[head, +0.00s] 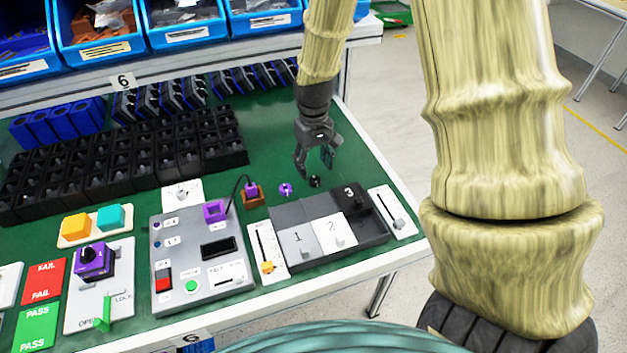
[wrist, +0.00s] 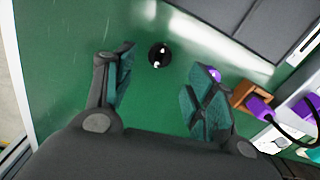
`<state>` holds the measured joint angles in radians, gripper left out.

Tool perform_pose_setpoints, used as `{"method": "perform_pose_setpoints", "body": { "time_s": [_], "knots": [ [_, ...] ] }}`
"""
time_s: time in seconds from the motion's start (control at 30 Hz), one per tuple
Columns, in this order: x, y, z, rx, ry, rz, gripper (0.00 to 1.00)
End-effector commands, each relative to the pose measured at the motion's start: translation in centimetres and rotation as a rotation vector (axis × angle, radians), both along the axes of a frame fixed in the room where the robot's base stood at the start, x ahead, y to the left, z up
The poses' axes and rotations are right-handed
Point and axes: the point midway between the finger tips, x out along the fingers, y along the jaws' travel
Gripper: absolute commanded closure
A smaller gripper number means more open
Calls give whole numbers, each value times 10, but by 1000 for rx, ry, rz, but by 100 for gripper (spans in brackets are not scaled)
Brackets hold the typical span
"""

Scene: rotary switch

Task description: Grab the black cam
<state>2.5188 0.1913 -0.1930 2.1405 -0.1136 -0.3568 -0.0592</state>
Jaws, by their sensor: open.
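The black cam (head: 315,182) is a small dark round piece lying on the green mat. In the wrist view the black cam (wrist: 159,55) shows as a black disc with small light spots, ahead of the fingertips and roughly between them. My gripper (head: 314,165) is open and empty in the head view, close beside the cam. In the wrist view my gripper (wrist: 163,75) has its two teal-padded fingers spread wide apart, and neither appears to touch the cam. The exact height of the fingers above the mat cannot be told.
A purple cam (head: 285,189) lies left of the black one, partly hidden behind a finger in the wrist view. A brown block with a purple plug (head: 252,193) stands further left. The grey numbered tray (head: 372,240) lies nearer the front. Black bins (head: 120,160) fill the left.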

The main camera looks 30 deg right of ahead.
Motion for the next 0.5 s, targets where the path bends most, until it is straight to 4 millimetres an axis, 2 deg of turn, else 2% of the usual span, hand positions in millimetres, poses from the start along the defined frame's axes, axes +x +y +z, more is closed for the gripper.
{"method": "perform_pose_setpoints", "body": {
  "time_s": [0.17, 0.5],
  "knots": [
    [-1, -1, -6, 0, 2, -2, 45],
    [-1, -2, -42, -1, 2, -2, 45]
  ]
}}
